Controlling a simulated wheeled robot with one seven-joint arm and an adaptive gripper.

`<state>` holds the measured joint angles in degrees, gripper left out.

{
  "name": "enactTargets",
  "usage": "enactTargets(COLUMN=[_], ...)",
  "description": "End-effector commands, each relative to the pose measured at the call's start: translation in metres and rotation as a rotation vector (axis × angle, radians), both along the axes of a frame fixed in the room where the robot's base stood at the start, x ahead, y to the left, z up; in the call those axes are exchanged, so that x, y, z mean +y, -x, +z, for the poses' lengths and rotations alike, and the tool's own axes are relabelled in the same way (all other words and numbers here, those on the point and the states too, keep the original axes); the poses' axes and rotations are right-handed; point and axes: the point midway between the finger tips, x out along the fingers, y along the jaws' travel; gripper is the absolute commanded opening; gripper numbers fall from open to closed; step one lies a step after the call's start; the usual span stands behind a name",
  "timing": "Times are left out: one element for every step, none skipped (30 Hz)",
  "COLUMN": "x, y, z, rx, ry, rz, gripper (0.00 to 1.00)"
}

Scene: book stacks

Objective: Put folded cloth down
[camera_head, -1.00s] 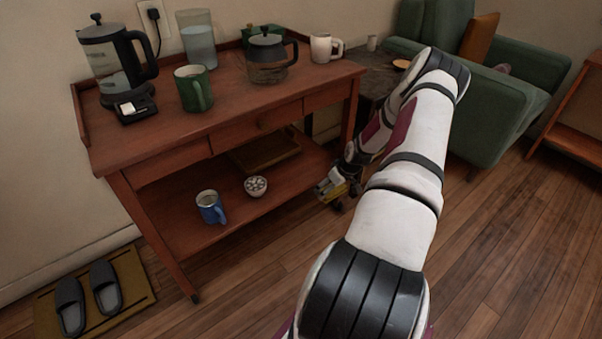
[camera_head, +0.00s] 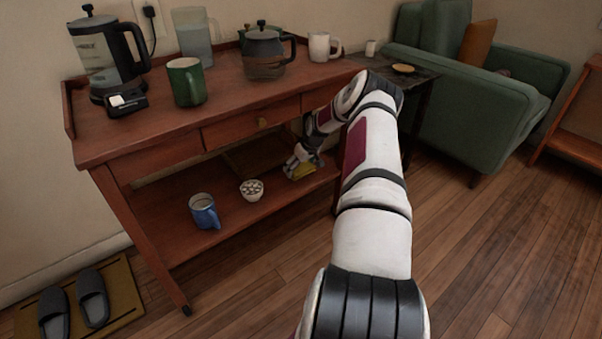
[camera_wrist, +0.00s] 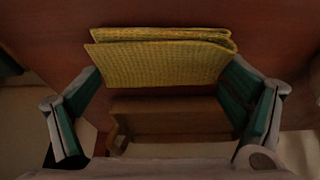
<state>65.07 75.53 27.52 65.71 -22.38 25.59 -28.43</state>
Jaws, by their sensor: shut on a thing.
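The folded cloth is yellow with a woven texture. It fills the upper middle of the wrist view (camera_wrist: 160,62), between the two fingers of my gripper (camera_wrist: 165,85). My gripper is shut on the cloth. The fingertips are small and partly hidden in the head view.
On the lower shelf stand a blue mug (camera_head: 204,211) and a small white patterned bowl (camera_head: 251,190), left of my gripper, with a flat brown tray (camera_head: 255,157) behind. The sideboard top (camera_head: 150,130) is close above. Bare shelf lies in front of the bowl.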

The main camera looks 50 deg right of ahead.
Motion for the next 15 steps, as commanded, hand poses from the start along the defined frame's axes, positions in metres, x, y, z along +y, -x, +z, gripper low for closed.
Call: enactTargets(x=[0.0000,0.0000,0.0000,-0.0001,-0.0001,-0.0002,-0.0002,-0.0002,-0.0002,-0.0002,-0.0002,0.0000,0.0000,0.0001,0.0001], y=[0.0030,0.0031,0.0030,0.0027,0.0025,0.0023,0.0023,0.0022,0.0023,0.0023,0.0023,0.0024,0.0024,0.0023,0.0024], z=[-0.0106,-0.0128,-0.0146,-0.0154,-0.0156,-0.0156,-0.0154,-0.0151,-0.0148,-0.0147,-0.0147,-0.0147,-0.0149,-0.0155,-0.0165], rx=[0.003,0.003,0.002,0.002,0.002,0.001,0.001,0.001,0.001,0.001,0.001,0.001,0.001,0.001,0.001], ry=[-0.002,-0.002,0.000,0.000,0.000,0.000,0.000,0.001,0.001,0.001,0.000,0.000,0.000,0.000,0.000], rz=[-0.001,-0.001,0.000,0.000,0.000,0.001,0.001,0.001,0.001,0.001,0.001,0.000,0.000,0.000,0.000], gripper=[0.56,0.56,0.56,0.56,0.56,0.56,0.56,0.56,0.56,0.56,0.56,0.56,0.56,0.56,0.56])
